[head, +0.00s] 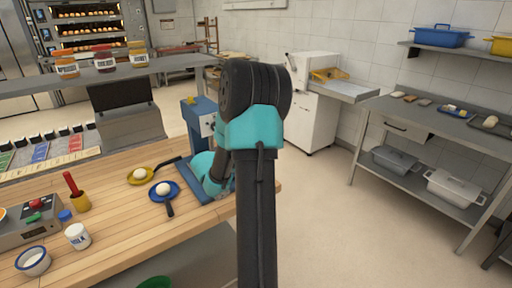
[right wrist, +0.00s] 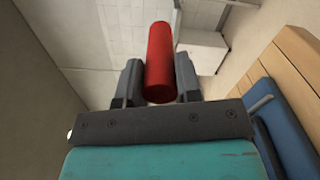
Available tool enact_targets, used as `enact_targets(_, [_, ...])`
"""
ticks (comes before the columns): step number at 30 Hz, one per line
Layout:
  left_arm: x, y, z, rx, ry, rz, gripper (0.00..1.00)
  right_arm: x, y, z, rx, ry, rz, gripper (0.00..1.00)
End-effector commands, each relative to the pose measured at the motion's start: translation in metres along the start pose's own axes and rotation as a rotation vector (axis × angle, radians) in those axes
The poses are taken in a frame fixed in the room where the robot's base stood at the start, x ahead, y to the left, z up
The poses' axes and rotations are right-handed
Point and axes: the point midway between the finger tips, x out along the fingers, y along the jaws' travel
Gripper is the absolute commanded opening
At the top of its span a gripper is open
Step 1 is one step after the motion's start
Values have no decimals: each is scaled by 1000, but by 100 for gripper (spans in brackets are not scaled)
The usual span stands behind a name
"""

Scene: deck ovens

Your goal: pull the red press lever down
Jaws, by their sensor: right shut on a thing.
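The red press lever (right wrist: 158,60) shows in the right wrist view as a red cylinder between the two dark fingers of my right gripper (right wrist: 158,82). The gripper is shut on it. In the head view my right arm covers the lever and the gripper's fingertips. The blue press (head: 201,118) stands at the right end of the wooden counter, partly hidden by my right arm. A blue part (right wrist: 285,125) shows at the right of the right wrist view. My left gripper is not in view.
On the wooden counter (head: 115,220) lie a yellow pan (head: 133,180) and a blue pan (head: 172,197), each with a white round piece. The floor right of the counter is clear.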

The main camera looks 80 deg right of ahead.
Motion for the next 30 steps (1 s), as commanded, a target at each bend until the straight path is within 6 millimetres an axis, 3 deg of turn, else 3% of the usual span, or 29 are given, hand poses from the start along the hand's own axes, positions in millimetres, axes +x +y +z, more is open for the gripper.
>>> enact_targets(9, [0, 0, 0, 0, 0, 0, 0, -1, -8, -2, -13, 6, -12, 0])
enact_targets(10, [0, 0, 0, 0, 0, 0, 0, -1, -8, -2, -14, 7, -12, 33])
enact_targets(18, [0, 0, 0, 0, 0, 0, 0, -1, -6, -2, -10, 5, -9, 57])
enact_targets(30, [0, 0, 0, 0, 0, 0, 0, -8, -4, -2, -6, 5, -7, 57])
